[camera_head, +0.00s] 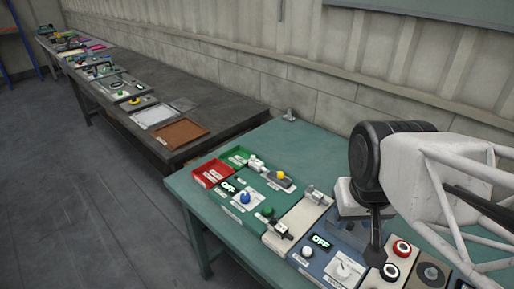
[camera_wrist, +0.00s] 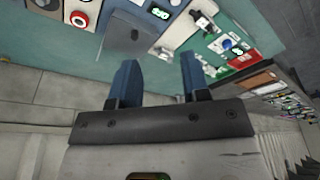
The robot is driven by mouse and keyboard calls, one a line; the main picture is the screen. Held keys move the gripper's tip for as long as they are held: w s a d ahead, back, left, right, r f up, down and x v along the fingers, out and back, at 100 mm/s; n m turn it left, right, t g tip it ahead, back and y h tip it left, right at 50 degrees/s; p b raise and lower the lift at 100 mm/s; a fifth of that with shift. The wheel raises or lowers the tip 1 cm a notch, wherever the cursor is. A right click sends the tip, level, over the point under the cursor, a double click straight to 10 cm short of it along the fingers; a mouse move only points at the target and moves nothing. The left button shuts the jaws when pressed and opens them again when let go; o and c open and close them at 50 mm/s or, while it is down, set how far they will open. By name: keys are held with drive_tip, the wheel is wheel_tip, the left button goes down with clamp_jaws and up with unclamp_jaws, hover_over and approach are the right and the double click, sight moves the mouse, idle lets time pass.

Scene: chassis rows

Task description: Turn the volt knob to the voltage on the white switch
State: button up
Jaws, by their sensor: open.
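My gripper (camera_wrist: 159,60) is open, with two blue fingers apart and nothing between them in the wrist view. In the head view my arm reaches in from the right, above the green table. A white knob on a white dial plate (camera_head: 343,270) sits on a blue panel at the front, left of my arm; its markings are too small to read.
On the green table (camera_head: 240,152) are a blue knob (camera_head: 245,197), a green knob (camera_head: 268,211), a yellow-topped part (camera_head: 280,175), a red tray (camera_head: 212,172) and a red button (camera_head: 401,248). A dark bench (camera_head: 200,95) stands behind, along the wall.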

drive_tip(key=o, duration=0.4)
drive_tip(key=n+g, duration=0.3)
drive_tip(key=n, duration=0.6)
hover_over(245, 196)
drive_tip(key=f, duration=1.8)
drive_tip(key=shift+s+d+f, duration=0.2)
drive_tip(key=shift+d+f, duration=0.15)
drive_tip(key=shift+d, duration=0.05)
drive_tip(key=shift+w+a+f, duration=0.25)
drive_tip(key=shift+a+f, duration=0.15)
drive_tip(key=shift+f, duration=0.1)
drive_tip(key=shift+f, duration=0.1)
